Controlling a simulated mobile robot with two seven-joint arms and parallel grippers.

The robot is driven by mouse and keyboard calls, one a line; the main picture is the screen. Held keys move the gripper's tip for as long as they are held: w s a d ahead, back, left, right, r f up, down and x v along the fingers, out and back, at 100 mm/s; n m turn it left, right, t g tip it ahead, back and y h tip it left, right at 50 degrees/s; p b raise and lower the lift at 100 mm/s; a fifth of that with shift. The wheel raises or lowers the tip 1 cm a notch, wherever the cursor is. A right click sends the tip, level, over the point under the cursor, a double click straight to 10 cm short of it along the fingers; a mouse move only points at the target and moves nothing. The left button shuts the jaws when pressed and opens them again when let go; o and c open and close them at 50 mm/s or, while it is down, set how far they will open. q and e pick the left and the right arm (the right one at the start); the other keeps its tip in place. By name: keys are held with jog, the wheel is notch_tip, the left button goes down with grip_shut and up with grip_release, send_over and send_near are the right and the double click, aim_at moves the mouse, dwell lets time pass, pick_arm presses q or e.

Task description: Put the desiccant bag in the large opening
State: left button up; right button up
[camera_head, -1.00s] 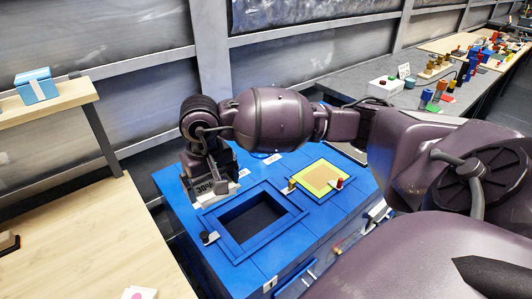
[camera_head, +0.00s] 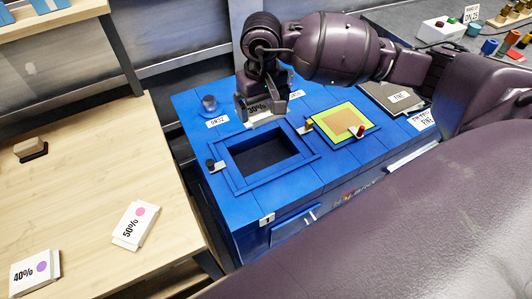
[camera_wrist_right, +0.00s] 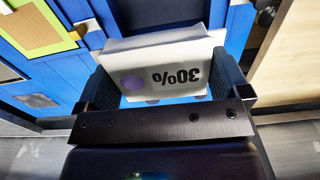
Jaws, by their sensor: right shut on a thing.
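The large opening (camera_head: 228,172) is a dark rectangular hole with a raised blue frame in the top of a blue cabinet. In the right wrist view the bag (camera_wrist_right: 175,66) spans between the fingers of the gripper (camera_wrist_right: 168,85), and a dark area, likely the opening, shows behind it. My left gripper is not in view.
A yellow-green framed panel (camera_head: 345,122) lies right of the opening, with a red knob (camera_head: 360,131) on it. A small black knob (camera_head: 213,165) stands at the opening's left edge. Bags marked 50% (camera_head: 134,226) and 40% (camera_head: 35,273) lie on the wooden table at left.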

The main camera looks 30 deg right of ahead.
jog(key=b, duration=0.1)
send_over(263, 161)
notch_tip(263, 161, down, 14)
jog(key=shift+r, duration=0.25)
jog(key=shift+f, duration=0.35)
notch_tip(263, 161, down, 4)
jog(key=shift+f+b, duration=0.1)
jog(key=shift+b, duration=0.25)
jog(key=shift+d+f, duration=0.1)
jog(key=o, duration=0.7)
